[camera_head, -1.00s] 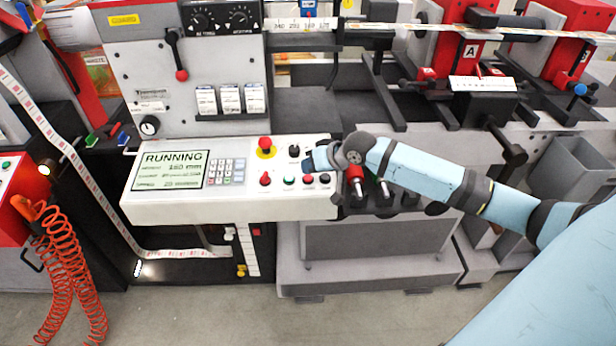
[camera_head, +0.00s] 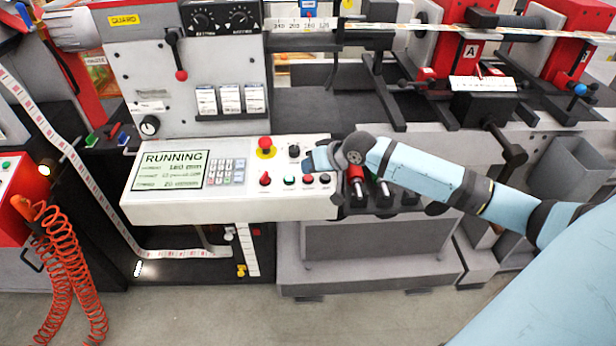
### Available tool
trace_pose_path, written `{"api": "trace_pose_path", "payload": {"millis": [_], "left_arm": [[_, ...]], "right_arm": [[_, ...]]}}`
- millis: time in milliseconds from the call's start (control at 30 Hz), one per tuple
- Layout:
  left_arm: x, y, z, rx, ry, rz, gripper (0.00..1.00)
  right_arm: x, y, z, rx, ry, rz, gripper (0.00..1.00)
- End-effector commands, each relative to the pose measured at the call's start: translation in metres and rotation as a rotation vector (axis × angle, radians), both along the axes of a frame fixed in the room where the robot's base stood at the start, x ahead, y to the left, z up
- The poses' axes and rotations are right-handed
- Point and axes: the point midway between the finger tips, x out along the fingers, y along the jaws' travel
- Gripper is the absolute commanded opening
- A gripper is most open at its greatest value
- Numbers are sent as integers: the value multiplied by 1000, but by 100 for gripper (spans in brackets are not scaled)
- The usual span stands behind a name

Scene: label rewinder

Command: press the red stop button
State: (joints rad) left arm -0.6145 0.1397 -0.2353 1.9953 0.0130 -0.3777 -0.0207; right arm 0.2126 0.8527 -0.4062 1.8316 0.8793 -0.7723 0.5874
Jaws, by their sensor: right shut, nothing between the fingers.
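The white control panel (camera_head: 225,208) sits at centre left, its screen (camera_head: 170,170) reading RUNNING. A red mushroom button (camera_head: 264,143) stands on a yellow base at its top edge. Labels are too small to tell which red one is the stop button. My right gripper (camera_head: 309,162) is shut and empty over the panel's right end, just above the two small red buttons in the picture. Contact cannot be told. My left gripper is out of view.
A black knob (camera_head: 293,151) lies close left of my right gripper. A lever with a red knob (camera_head: 181,75) hangs above the panel. Orange coiled hoses (camera_head: 65,265) hang at left.

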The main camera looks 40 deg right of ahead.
Motion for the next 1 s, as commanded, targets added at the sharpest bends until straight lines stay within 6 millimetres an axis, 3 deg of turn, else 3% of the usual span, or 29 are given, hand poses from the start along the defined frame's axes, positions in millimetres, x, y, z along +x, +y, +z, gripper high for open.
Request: {"api": "trace_pose_path", "payload": {"millis": [1000], "left_arm": [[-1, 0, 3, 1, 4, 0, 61]], "right_arm": [[1, -1, -10, 0, 0, 0, 0]]}}
